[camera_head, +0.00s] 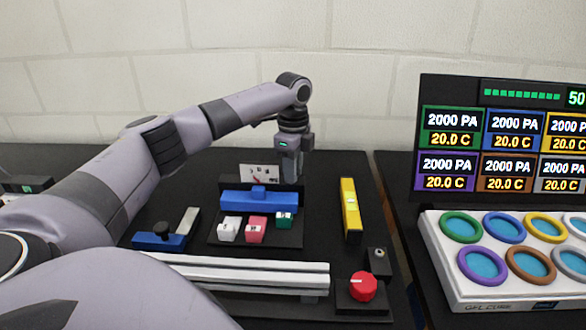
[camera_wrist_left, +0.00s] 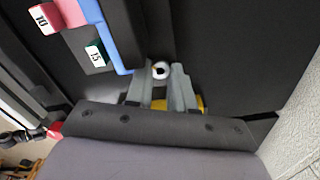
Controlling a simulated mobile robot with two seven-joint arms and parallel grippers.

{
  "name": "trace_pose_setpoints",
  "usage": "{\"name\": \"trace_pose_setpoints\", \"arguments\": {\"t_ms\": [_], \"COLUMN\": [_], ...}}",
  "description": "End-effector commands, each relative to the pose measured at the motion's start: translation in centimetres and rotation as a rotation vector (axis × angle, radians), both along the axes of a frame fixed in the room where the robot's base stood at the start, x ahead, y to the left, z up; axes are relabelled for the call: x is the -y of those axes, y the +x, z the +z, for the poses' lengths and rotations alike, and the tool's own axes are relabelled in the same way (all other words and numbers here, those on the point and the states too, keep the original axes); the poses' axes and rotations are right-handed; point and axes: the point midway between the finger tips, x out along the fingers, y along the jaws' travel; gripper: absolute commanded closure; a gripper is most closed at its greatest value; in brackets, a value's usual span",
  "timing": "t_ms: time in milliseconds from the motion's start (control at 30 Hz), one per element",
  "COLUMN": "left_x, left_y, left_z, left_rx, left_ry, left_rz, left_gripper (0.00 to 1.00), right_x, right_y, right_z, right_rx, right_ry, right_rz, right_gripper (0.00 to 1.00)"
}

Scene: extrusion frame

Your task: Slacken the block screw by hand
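My left gripper (camera_head: 290,180) points down at the back of the black table, behind the right end of the blue bar. In the left wrist view its fingers (camera_wrist_left: 160,75) are apart, with a small white ring with a dark centre (camera_wrist_left: 161,70) showing between the tips; whether they touch it I cannot tell. Which screw is the block screw is not clear. A blue block with a black knob (camera_head: 161,229) lies at left. A small black block with a light screw-like spot (camera_head: 378,256) stands at right. A red knob (camera_head: 362,286) sits on a black base in front of it. My right gripper does not show.
A blue bar (camera_head: 240,201) stands behind white (camera_head: 228,229), pink (camera_head: 256,230) and green (camera_head: 284,220) blocks. A yellow level-like bar (camera_head: 350,212) lies right of them. A pale rail (camera_head: 240,272) crosses the front. A display (camera_head: 500,90) and a ring tray (camera_head: 455,285) stand right.

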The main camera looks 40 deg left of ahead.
Motion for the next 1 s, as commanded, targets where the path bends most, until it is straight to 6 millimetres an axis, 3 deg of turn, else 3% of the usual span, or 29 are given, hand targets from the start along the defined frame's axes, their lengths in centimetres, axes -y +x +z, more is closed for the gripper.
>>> {"name": "trace_pose_setpoints", "arguments": {"t_ms": [467,1000], "left_x": [0.04,0.05], "left_y": [-0.04,0.03], "left_z": [-0.05,-0.1], "left_rx": [-0.003,-0.003], "left_ry": [-0.001,-0.002], "left_rz": [0.059,0.498], "left_gripper": [1.0,1.0], "right_x": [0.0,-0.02], "right_y": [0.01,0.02], "right_z": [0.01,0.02], "right_rx": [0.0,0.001], "right_ry": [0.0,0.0], "right_rz": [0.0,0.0], "right_gripper": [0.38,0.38]}}
